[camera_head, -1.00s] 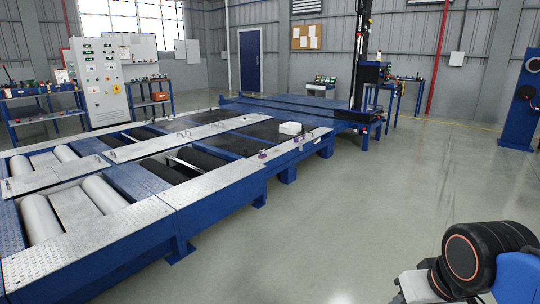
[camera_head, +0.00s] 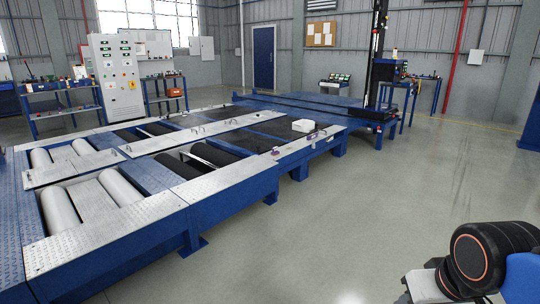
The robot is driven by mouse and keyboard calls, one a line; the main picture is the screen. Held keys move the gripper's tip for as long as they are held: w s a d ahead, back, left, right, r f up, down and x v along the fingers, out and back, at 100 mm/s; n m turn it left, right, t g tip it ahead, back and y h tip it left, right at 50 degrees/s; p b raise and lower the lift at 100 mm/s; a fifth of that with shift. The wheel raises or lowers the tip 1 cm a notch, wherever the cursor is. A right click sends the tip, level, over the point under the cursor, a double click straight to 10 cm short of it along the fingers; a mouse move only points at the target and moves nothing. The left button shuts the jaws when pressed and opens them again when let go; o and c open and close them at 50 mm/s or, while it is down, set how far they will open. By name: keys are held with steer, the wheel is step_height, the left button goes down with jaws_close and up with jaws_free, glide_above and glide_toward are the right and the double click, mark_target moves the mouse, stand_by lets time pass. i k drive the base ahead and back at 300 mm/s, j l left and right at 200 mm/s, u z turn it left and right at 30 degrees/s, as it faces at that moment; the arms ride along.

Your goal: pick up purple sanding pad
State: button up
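One (camera_head: 276,151) is at the inner corner of the metal plate. My gripper is not in view. Only part of my arm shows at the bottom right, well apart from the tester.
A white box (camera_head: 303,126) sits on the tester near the purple items. Open floor (camera_head: 360,210) lies between me and the tester. A control cabinet (camera_head: 116,80), a workbench (camera_head: 60,108) and a dark post (camera_head: 376,60) stand further back.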

mark_target(275, 152)
steer(key=i, duration=1.6)
steer(key=i+l, duration=0.1)
steer(key=i, duration=1.55)
steer(key=i+u, duration=0.1)
steer(key=i, duration=1.5)
